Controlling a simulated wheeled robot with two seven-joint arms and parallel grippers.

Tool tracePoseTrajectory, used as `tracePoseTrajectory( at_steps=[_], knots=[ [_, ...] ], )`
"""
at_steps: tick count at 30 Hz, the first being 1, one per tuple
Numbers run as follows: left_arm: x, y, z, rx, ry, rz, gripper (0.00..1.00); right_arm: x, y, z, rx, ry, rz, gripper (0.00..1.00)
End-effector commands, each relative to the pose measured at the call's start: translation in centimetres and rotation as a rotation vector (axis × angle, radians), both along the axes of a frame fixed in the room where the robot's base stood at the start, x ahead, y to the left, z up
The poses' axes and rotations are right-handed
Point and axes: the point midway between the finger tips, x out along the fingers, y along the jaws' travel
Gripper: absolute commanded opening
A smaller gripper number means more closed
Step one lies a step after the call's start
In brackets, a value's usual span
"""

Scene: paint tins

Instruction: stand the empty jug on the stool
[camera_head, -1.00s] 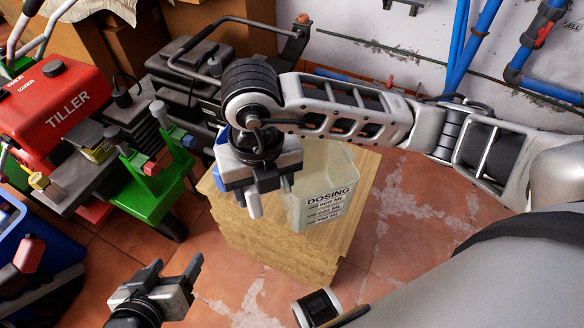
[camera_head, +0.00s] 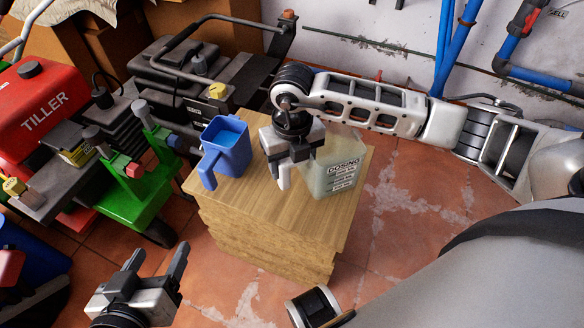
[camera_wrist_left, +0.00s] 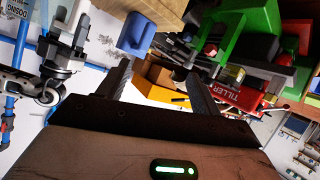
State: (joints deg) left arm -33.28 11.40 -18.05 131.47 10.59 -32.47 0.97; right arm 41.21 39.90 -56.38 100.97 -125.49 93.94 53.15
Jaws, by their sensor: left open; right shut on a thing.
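The translucent jug marked DOSING (camera_head: 344,176) is at the right part of the wooden stool (camera_head: 262,222); I cannot tell whether its base touches the top. My right gripper (camera_head: 285,180) is shut on its left side, hiding the grip itself. A blue jug (camera_head: 232,158) stands upright on the stool's left part, its handle toward the front; its inside looks lighter blue. It also shows in the left wrist view (camera_wrist_left: 134,36). My left gripper (camera_head: 158,258) is open and empty, low in front of the stool at left; its fingers show in its wrist view (camera_wrist_left: 160,85).
A red tiller (camera_head: 45,105) and a green machine (camera_head: 140,195) stand left of the stool. A dark machine (camera_head: 180,85) is behind it. Blue pipes (camera_head: 457,45) run along the back wall. The tiled floor (camera_head: 425,190) to the right is clear.

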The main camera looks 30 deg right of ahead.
Motion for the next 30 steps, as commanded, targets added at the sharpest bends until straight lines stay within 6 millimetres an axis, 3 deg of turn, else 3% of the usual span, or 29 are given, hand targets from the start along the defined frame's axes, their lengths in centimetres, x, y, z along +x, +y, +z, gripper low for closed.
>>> tracePoseTrajectory(
  at_steps=[2, 6, 13, 14, 16, 25, 30],
  knots=[
    [0.0, -0.2, 0.4, -0.013, -0.028, -0.003, 0.65, 0.0, 0.0, -1.4, 0.0, 0.0, -0.001, 0.35],
    [-0.1, -0.5, 1.3, -0.022, -0.047, -0.011, 0.65, 0.0, 0.0, -1.4, 0.0, -0.002, 0.0, 0.35],
    [-0.3, -0.5, 0.7, -0.02, -0.04, -0.014, 0.65, 0.0, 0.0, -1.7, 0.0, -0.001, 0.0, 0.35],
    [-0.3, -0.5, 0.8, -0.02, -0.041, -0.014, 0.65, 0.0, 0.1, -1.7, 0.0, -0.001, 0.0, 0.65],
    [-0.3, -0.5, 0.8, -0.019, -0.04, -0.014, 0.65, 0.0, 0.1, -1.6, 0.0, 0.0, 0.0, 0.81],
    [-0.3, -0.4, 1.0, -0.016, -0.04, -0.014, 0.65, 0.0, 0.1, -1.4, 0.0, -0.001, 0.0, 0.81],
    [-0.3, -0.1, 1.1, -0.003, -0.025, -0.012, 0.65, 0.1, 0.0, 0.6, 0.0, -0.003, 0.0, 0.81]
  ],
)
